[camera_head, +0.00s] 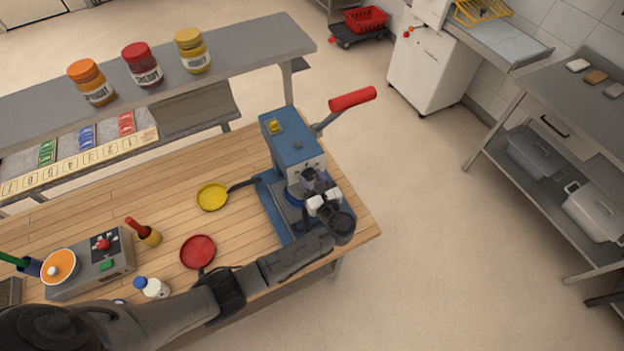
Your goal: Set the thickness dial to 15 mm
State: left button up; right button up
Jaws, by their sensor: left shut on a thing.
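A blue press-like machine (284,140) with a grey lever and red handle stands at the right end of the wooden table. My left arm reaches in from the lower left, and my left gripper (312,186) is at the front of this machine. It is shut on a small dark part there, which looks like the thickness dial (308,174). The gripper hides most of the dial, and I cannot read its setting. My right gripper is not in view.
On the table (165,204) are a yellow pan (212,197), a red pan (198,251), a small white bottle (151,287) and a grey control box (92,268). Three jars, one a red jar (142,64), stand on the shelf (240,52) behind. Floor right of the table is clear.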

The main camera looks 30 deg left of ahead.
pick_arm(q)
jog(key=n+b, duration=0.1)
jog(key=n, duration=0.2)
jog(key=shift+f, duration=0.1)
jog(key=n+b, duration=0.1)
jog(key=n, duration=0.2)
jog(key=shift+b, duration=0.4)
jog(key=n+b, duration=0.3)
jog(key=n, duration=0.1)
jog(key=shift+n, duration=0.4)
jog(key=shift+n+b, duration=0.3)
jog(key=shift+b, duration=0.05)
jog(key=shift+r, duration=0.2)
jog(key=shift+w, duration=0.1)
jog(key=o, duration=0.9)
